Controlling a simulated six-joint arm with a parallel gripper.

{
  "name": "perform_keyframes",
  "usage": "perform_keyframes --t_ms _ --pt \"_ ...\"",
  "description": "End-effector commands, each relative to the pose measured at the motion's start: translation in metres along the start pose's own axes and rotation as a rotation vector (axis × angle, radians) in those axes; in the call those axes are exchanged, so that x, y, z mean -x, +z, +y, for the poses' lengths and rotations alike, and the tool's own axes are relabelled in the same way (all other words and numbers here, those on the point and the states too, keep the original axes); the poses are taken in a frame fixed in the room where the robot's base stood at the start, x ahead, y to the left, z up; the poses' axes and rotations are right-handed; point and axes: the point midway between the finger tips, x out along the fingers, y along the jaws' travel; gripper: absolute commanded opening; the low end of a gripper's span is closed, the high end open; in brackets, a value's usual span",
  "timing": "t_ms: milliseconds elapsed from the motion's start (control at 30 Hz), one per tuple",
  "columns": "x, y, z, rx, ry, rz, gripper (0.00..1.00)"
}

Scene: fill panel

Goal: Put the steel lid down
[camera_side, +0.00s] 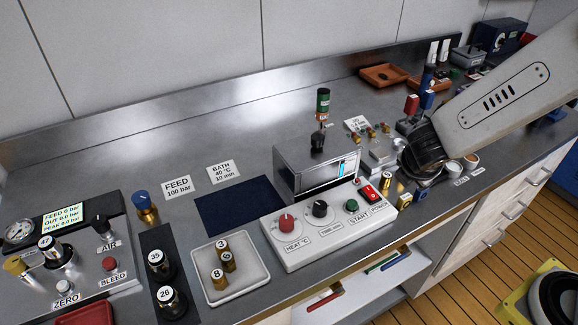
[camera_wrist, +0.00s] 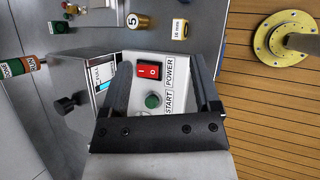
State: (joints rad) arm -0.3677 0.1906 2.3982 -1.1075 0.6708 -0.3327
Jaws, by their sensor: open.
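A steel box-shaped bath (camera_side: 318,178) with a small blue display stands behind the white control panel. A black knob (camera_side: 317,143) rises at its steel top, which looks like the lid; the lid's edges are hard to tell from the bath. The knob also shows in the wrist view (camera_wrist: 68,104), left of the fingers. My gripper (camera_wrist: 160,68) is open and empty, its fingers seen over the panel's red POWER switch (camera_wrist: 148,70) and green START button (camera_wrist: 152,101). In the side view its dark end is right of the bath; the fingertips are unclear.
A dark blue mat (camera_side: 240,205) lies bare left of the bath. A white tray (camera_side: 252,285) holds numbered brass pieces. Small fittings and bottles crowd the right side. The bench behind the mat is fairly clear.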

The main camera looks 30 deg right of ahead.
Motion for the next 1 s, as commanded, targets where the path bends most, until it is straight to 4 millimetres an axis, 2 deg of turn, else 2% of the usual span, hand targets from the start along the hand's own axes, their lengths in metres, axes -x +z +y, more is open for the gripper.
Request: perform_keyframes --t_ms 100,300,500,700,833,1000 --pt "-0.004 0.006 -0.020 -0.233 -0.100 0.057 0.80" --pt "-0.005 0.009 -0.044 -0.635 -0.248 0.140 0.80" --pt "-0.003 0.011 -0.057 -1.053 -0.371 0.207 0.80" --pt "-0.001 0.014 -0.060 -1.427 -0.458 0.251 0.80" --pt "0.000 0.017 -0.060 -1.580 -0.487 0.267 0.80" --pt "0.000 0.018 -0.059 -1.658 -0.503 0.272 0.80"
